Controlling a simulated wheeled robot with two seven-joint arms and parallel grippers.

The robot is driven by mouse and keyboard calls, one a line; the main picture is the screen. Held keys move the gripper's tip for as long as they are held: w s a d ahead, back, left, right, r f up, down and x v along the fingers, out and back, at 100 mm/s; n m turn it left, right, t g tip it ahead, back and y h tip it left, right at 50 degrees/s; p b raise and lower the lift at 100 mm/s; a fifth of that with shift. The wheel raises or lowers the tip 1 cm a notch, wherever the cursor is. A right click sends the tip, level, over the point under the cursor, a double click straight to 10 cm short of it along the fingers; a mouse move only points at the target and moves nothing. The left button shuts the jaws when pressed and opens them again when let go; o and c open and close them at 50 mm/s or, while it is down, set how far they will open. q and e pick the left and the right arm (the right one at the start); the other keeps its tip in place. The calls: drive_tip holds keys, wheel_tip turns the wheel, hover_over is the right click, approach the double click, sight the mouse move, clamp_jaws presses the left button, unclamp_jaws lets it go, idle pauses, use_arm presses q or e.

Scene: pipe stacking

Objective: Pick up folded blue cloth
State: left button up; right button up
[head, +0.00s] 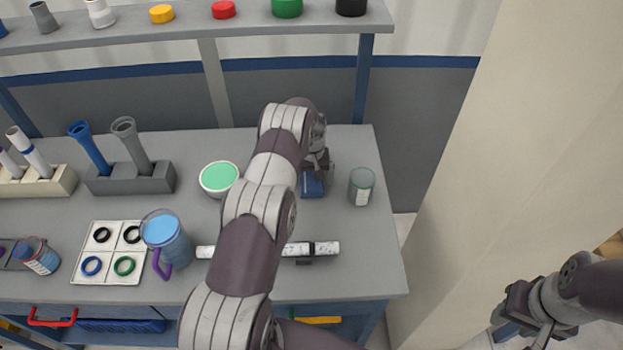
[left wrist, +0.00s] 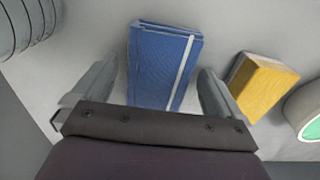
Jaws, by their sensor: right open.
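The folded blue cloth (head: 312,187) lies on the grey table, partly hidden by my left gripper in the head view. In the left wrist view the cloth (left wrist: 163,65) is a blue folded block with a pale stripe near its right side. My left gripper (head: 317,168) is over it, fingers spread with the cloth between them; in the left wrist view the fingers (left wrist: 160,80) are on either side of it. Whether they touch it I cannot tell. My right gripper (head: 520,322) is open and empty, off the table at the lower right.
A clear glass (head: 362,187) stands close right of the cloth, and a green-filled bowl (head: 219,178) is to the left. A yellow block (left wrist: 264,86) lies near the cloth. A blue pitcher (head: 170,245) stands at left. A shelf (head: 140,35) spans the back.

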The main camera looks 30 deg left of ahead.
use_arm(q)
drive_tip(key=c, duration=1)
drive_tip(key=shift+r, duration=0.15)
